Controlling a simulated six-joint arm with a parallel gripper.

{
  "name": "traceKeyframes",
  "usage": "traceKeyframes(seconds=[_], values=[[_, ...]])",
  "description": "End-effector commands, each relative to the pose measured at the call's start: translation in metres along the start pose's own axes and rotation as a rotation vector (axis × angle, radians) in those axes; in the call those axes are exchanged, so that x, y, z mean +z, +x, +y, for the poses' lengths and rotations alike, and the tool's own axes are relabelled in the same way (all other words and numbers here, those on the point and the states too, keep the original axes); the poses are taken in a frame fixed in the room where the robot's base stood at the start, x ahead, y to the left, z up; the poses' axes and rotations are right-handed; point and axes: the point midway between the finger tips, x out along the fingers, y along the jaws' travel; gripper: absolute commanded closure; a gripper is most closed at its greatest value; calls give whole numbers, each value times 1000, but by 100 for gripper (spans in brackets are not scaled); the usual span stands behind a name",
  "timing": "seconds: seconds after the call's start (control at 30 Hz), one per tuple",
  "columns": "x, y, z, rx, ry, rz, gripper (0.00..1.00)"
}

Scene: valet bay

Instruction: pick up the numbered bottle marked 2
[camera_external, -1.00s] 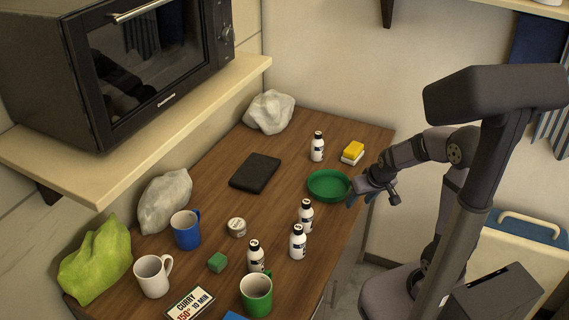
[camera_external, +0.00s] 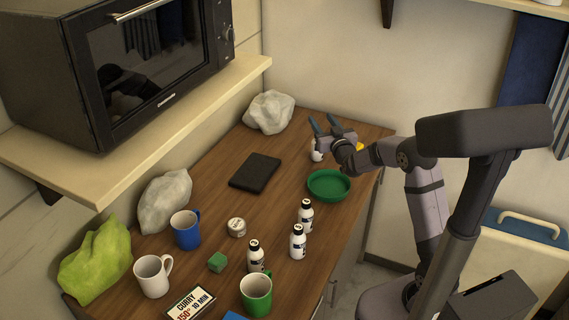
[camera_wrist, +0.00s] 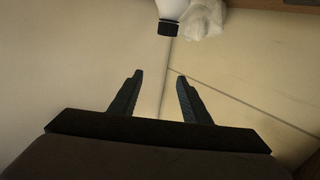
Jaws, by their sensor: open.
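Several white bottles with black caps stand on the wooden counter. One far bottle (camera_external: 317,156) stands behind the green dish, partly hidden by my gripper. Three more stand nearer: one bottle (camera_external: 306,217), another bottle (camera_external: 298,243) just in front of it, and a third bottle (camera_external: 256,258) to the left. The numbers on their labels are too small to read, so I cannot tell which is marked 2. My gripper (camera_external: 324,121) is open and empty, at the far bottle. In the wrist view my open fingers (camera_wrist: 160,88) point toward a bottle's black cap (camera_wrist: 168,27), with nothing between them.
A green dish (camera_external: 329,185) and a mostly hidden yellow sponge (camera_external: 360,147) are near my gripper. A white bag (camera_external: 269,112) lies at the back. A black tablet-like slab (camera_external: 255,173), mugs and a green cube (camera_external: 217,262) lie to the left. The microwave shelf overhangs the left.

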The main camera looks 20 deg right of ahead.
Motion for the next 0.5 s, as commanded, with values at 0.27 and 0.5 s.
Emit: traceKeyframes(seconds=[0.27,0.5], values=[[22,0,0,-1,-1,-5,57],[28,0,0,-1,0,-5,57]])
